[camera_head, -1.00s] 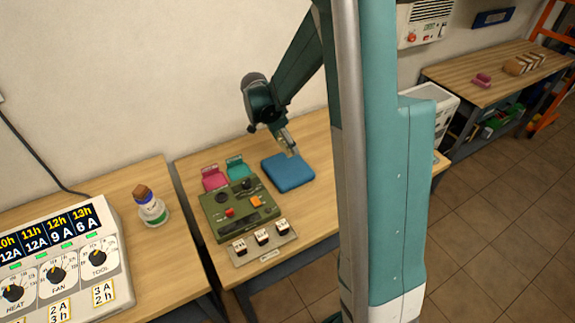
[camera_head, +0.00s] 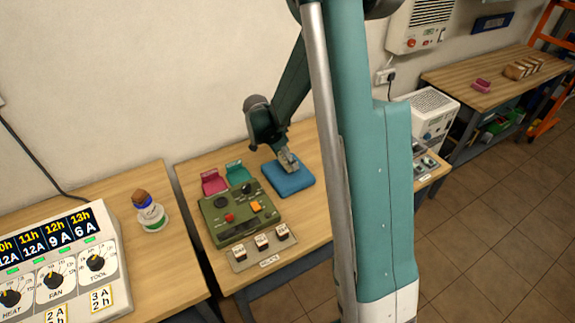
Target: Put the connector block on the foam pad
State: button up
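The blue foam pad (camera_head: 290,184) lies flat on the middle workbench, to the right of a green control box. My gripper (camera_head: 289,166) points down over the back part of the pad, very close to its top. The fingers are small in the view, and I cannot tell whether they are open or shut, or whether they touch the pad. A small greyish shape shows at the fingertips. I cannot tell whether it is the connector block or only the fingers. I cannot pick out the connector block for certain anywhere else.
The green control box (camera_head: 236,213) stands left of the pad, with a pink holder (camera_head: 213,183) and a teal holder (camera_head: 238,173) behind it. A plate with several small switches (camera_head: 262,245) lies in front. A bottle (camera_head: 151,214) stands on the left bench. My arm hides the bench's right part.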

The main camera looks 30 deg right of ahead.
aim_at(287, 164)
jog(key=shift+f, duration=1.8)
jog(key=shift+f+b, duration=0.2)
jog(key=shift+b, duration=0.15)
jog(key=o, duration=0.9)
jog(key=shift+r, duration=0.1)
jog(key=shift+r, duration=0.1)
jog(key=p+v, duration=0.1)
jog(key=v, duration=1.1)
jog(key=shift+r, duration=0.1)
